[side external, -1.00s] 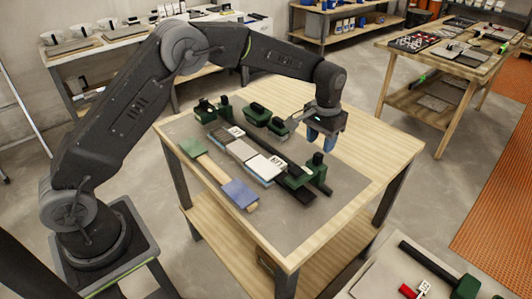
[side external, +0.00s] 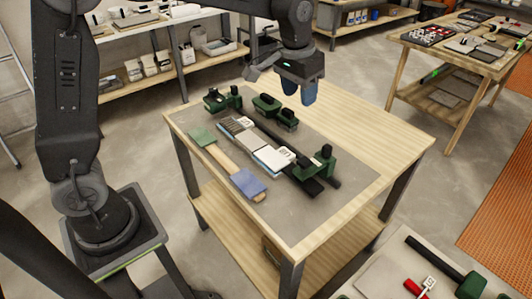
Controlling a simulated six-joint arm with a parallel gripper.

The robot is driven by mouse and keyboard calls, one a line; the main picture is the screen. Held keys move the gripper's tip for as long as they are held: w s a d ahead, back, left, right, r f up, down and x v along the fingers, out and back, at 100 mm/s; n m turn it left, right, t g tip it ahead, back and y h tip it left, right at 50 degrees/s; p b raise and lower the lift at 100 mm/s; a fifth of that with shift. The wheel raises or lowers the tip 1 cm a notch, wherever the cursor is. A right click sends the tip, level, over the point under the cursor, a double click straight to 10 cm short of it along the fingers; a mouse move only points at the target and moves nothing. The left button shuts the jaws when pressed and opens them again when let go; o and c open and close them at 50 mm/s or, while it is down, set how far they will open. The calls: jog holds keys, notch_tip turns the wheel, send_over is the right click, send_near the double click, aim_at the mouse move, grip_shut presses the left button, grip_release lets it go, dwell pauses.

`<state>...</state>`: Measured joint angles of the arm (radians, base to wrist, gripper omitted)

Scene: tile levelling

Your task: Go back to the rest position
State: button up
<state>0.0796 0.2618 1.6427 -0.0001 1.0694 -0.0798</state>
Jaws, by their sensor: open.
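My gripper (side external: 299,92) is in the air over the far part of the wooden table (side external: 375,130), with its blue fingertips pointing down. The fingers are apart and I see nothing between them. It is clear of everything on the table. Below it on the grey mat (side external: 315,215) lie a row of grey and white tiles (side external: 262,150) and green clamp-like tools (side external: 278,112). Another green tool (side external: 318,165) stands at the near right end of the row.
A wooden strip with a green block (side external: 201,136) and a blue block (side external: 248,183) lies on the mat's left. A second bench (side external: 470,60) with tools stands at the back right. Shelves line the back wall. A grey surface with tools (side external: 400,275) is at the lower right.

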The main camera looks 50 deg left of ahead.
jog(key=s+a+r+t, duration=0.1)
jog(key=s, duration=1.1)
jog(key=s+a+r+t, duration=0.1)
jog(key=s+a+t, duration=0.1)
jog(key=s, duration=1)
jog(key=shift+a+t, duration=0.25)
jog(key=shift+t, duration=0.05)
